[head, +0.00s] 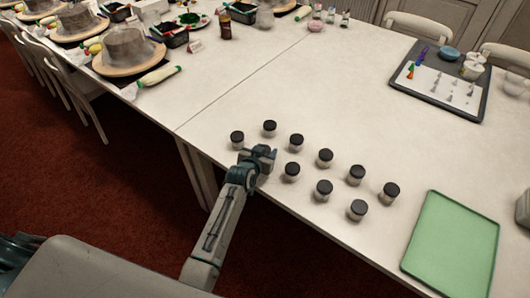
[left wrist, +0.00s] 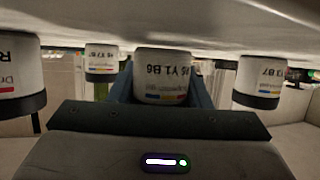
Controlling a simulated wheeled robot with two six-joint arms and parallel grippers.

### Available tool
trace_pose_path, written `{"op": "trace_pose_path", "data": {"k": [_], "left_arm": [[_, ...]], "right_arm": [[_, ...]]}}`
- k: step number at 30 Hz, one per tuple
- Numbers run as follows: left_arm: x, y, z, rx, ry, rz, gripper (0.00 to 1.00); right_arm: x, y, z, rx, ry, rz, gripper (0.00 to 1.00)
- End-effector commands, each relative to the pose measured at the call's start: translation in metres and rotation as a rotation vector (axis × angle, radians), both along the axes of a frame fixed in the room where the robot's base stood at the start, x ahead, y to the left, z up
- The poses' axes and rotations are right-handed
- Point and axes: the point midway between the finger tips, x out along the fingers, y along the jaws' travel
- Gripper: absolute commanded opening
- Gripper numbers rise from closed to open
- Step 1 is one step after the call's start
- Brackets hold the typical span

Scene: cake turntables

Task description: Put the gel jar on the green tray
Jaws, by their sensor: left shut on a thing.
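Several small clear jars with black lids stand in loose rows on the white table. My left gripper (head: 260,156) is among the left-hand jars, low over the table, and hides what is between its fingers in the head view. In the left wrist view, which looks upside down, a white-labelled jar (left wrist: 165,72) sits between the blue fingers, its label ending in "Y1 B6". The gripper is shut on this jar. I cannot tell whether it touches the table. The green tray (head: 452,243) lies flat and empty at the right. My right gripper is out of view.
Other jars (head: 325,157) stand between my left gripper and the tray. Neighbouring jars (left wrist: 258,80) flank the held one. A dark board with small nozzles (head: 441,83) lies at the back right. Cakes on turntables (head: 131,50) stand far left. The table middle is clear.

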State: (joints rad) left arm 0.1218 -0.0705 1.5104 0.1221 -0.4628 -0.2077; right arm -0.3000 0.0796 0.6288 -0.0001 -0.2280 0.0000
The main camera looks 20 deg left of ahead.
Motion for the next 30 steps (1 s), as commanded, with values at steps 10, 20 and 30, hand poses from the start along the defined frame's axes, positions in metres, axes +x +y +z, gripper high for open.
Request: {"op": "trace_pose_path", "data": {"k": [10, 20, 30], "left_arm": [[0.000, 0.000, -0.004, 0.000, 0.000, 0.000, 0.66], [0.000, 0.000, -0.007, 0.000, 0.000, 0.000, 0.66], [-0.048, 0.004, 0.009, 0.000, 0.000, -0.001, 0.66]], "right_arm": [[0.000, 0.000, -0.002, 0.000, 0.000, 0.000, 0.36], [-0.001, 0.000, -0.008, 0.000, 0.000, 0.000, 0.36], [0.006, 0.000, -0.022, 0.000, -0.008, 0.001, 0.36]]}}
